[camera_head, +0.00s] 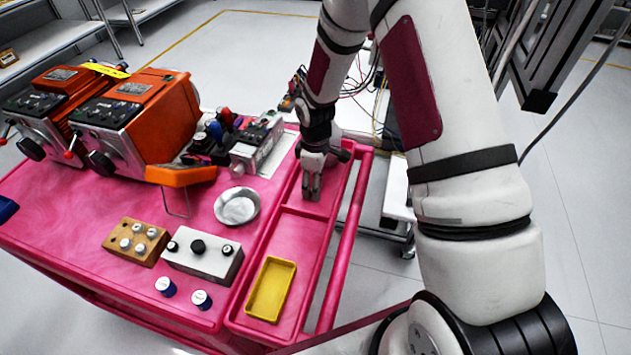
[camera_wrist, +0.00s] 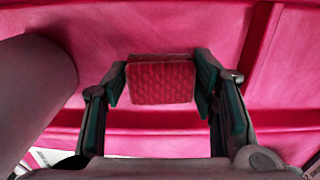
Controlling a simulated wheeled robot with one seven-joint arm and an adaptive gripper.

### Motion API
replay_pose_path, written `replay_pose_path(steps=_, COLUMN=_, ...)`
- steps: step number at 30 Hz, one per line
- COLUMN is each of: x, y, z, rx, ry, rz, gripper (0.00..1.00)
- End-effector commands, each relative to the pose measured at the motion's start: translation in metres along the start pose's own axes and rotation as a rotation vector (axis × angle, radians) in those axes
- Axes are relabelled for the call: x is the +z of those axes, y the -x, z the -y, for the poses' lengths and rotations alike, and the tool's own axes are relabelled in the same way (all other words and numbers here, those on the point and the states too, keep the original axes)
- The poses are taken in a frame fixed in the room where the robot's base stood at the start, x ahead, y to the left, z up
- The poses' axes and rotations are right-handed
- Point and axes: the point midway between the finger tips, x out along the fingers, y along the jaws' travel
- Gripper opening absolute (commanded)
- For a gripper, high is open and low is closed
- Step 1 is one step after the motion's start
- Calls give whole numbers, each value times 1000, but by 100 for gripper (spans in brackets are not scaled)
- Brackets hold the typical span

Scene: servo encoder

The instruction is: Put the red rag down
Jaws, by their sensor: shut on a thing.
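The red rag (camera_wrist: 161,82) shows in the wrist view as a folded, textured block between my two fingers. My gripper (camera_wrist: 161,88) is shut on it, with one finger at its left side and one at its right. In the head view my gripper (camera_head: 311,190) points down over the back compartment of the narrow tray along the right side of the pink cart (camera_head: 75,215). The rag cannot be made out in the head view. I cannot tell whether it touches the pink surface below.
The tray's front compartment holds a yellow dish (camera_head: 271,289). To the left stand a round metal bowl (camera_head: 237,206), a grey box with knobs (camera_head: 203,256), a tan block with pegs (camera_head: 136,241) and orange machines (camera_head: 150,105). A pink rail (camera_head: 345,235) runs along the right side.

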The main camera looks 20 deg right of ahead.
Motion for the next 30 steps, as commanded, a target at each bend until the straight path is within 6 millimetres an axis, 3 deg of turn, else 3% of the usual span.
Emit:
replay_pose_path(steps=7, x=0, y=-4, z=0, rx=-1, ry=0, rz=1, gripper=22)
replay_pose_path(steps=8, x=0, y=-3, z=0, rx=-1, ry=0, rz=1, gripper=59)
replay_pose_path(steps=10, x=0, y=-3, z=0, rx=-1, ry=0, rz=1, gripper=72)
replay_pose_path(steps=22, x=0, y=3, z=0, rx=1, ry=0, rz=-1, gripper=72)
replay_pose_path(steps=30, x=0, y=49, z=-1, rx=4, ry=0, rz=-3, gripper=72)
